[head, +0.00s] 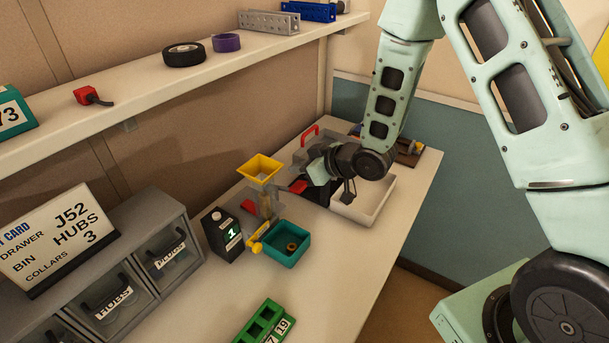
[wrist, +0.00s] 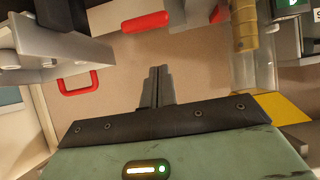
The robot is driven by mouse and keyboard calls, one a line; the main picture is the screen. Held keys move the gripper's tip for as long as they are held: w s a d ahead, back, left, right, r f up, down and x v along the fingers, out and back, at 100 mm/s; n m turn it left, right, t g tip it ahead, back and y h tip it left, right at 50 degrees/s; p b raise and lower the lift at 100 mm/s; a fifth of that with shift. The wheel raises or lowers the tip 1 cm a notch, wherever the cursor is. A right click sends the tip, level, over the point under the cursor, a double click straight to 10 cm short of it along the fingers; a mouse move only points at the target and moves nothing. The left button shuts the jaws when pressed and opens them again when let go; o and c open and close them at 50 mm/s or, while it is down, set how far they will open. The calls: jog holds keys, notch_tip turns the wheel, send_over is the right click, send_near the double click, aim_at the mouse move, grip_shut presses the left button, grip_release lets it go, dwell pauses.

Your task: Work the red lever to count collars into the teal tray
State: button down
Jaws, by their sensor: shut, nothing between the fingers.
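The red lever (head: 298,186) sticks out from the collar dispenser under a yellow hopper (head: 261,168). In the wrist view the red lever (wrist: 146,21) lies beyond and slightly left of my fingertips, with a gap in the picture. My gripper (wrist: 160,72) is shut and empty. In the head view it is beside the lever, its fingertips hard to make out. The teal tray (head: 273,255) stands in front of the dispenser with one dark collar (head: 291,246) visible inside. The card (head: 60,243) reads J52, HUBS, collars 3.
A white tray (head: 372,212) lies under my wrist on the right. A toolbox with a red handle (head: 310,134) stands behind. Grey drawers (head: 195,232) are at left, and a green slotted block (head: 262,322) is at the front. A shelf (head: 130,105) runs above the bench.

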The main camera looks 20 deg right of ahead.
aim_at(305, 188)
jog(key=shift+s+d+f+p, duration=0.15)
jog(key=shift+f, duration=0.4)
jog(key=shift+s+d+f+p, duration=0.1)
jog(key=shift+s+d+f, duration=0.1)
jog(key=shift+f, duration=0.35)
jog(key=shift+s+d+f+p, duration=0.1)
jog(key=shift+s+f+p, duration=0.05)
jog(key=shift+f, duration=0.4)
jog(key=shift+f+b, duration=0.15)
jog(key=shift+b, duration=0.2)
